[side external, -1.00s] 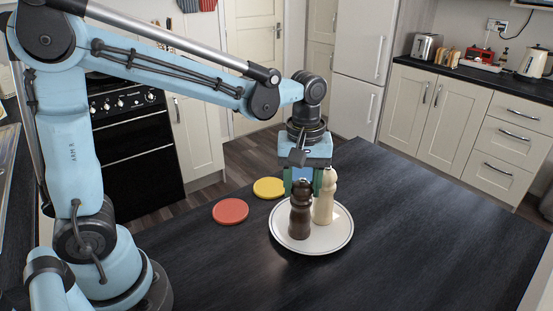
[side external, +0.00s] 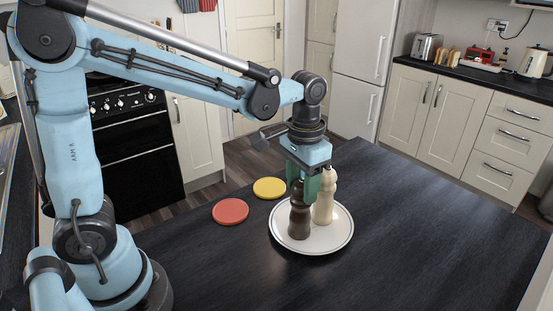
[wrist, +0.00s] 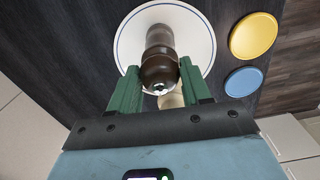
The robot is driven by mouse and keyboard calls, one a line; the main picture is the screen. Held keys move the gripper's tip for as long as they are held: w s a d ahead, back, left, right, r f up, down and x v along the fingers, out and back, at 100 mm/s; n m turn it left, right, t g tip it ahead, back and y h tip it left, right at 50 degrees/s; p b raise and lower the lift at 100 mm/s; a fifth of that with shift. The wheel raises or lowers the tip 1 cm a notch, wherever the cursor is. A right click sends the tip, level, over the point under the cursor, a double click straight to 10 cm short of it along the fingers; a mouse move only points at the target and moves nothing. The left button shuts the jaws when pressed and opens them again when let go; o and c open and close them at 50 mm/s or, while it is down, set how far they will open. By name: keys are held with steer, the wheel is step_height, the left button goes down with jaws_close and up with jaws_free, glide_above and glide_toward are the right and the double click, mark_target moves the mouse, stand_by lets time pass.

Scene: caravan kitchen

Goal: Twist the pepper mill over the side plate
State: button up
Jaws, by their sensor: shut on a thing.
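The dark brown pepper mill (side external: 299,218) stands upright on the white side plate (side external: 328,240), which has a thin dark ring near its rim. A cream mill (side external: 325,208) stands on the plate close behind and to its right. My gripper (side external: 304,187) comes from above, its green fingers shut on the dark mill's upper part. In the wrist view the dark mill (wrist: 159,66) is between the two fingers (wrist: 158,76), over the plate (wrist: 200,38). The cream mill (wrist: 171,100) is mostly hidden behind it there.
A red coaster (side external: 230,211) and a yellow coaster (side external: 269,187) lie left of the plate on the dark worktop (side external: 430,235). The worktop is clear to the right and in front. A stove and cupboards stand farther back.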

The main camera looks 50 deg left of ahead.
steer(key=m, duration=1.4)
steer(key=shift+r, duration=0.15)
steer(key=o, duration=0.8)
steer(key=shift+o, duration=0.2)
steer(key=shift+r, duration=4)
